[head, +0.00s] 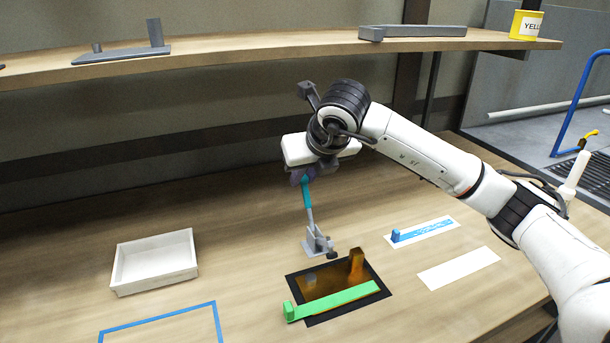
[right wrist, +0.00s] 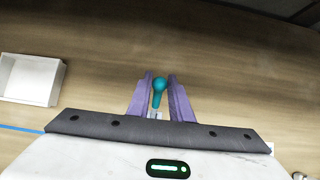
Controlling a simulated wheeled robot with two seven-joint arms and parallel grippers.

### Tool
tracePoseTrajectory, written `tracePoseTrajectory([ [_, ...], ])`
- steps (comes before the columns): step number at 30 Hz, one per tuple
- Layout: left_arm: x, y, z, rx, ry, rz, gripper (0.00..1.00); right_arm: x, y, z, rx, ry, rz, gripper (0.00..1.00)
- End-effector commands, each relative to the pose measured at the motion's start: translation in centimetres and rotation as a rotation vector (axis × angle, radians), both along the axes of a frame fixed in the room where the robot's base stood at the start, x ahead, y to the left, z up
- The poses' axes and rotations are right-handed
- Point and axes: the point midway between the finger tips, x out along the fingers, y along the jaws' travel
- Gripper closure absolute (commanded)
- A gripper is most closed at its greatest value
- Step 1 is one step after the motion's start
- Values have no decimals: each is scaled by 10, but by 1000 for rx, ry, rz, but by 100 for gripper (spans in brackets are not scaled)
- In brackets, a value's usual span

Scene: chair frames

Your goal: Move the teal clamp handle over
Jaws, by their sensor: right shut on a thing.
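The teal clamp handle (head: 307,195) stands up steeply from the grey metal clamp (head: 317,241) on the wooden table in the head view. My right gripper (head: 303,178) is above the clamp, with its jaws at the top of the handle. In the right wrist view, the rounded teal handle tip (right wrist: 159,84) lies between the two purple fingers of the right gripper (right wrist: 160,92). The right gripper is shut on the handle. The clamp body is mostly hidden in the wrist view. My left gripper is not in view.
A black-framed fixture (head: 376,284) with a green bar (head: 340,300) and an orange-brown part (head: 357,264) lies in front of the clamp. A white tray (head: 121,268) stands left. A blue piece (head: 425,231) lies on a white patch at right. A shelf (head: 260,48) runs behind.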

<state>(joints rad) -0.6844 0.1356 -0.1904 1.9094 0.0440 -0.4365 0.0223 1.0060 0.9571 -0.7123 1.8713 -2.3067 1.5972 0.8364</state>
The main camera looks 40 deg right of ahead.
Motion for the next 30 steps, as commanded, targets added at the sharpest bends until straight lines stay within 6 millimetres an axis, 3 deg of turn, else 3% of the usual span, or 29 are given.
tracePoseTrajectory([
  [15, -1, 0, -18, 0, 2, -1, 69, 23, -6, -21, 1, 0, -1, 93],
  [30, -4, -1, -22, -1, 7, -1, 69, 26, -7, -24, 0, -1, -1, 93],
])
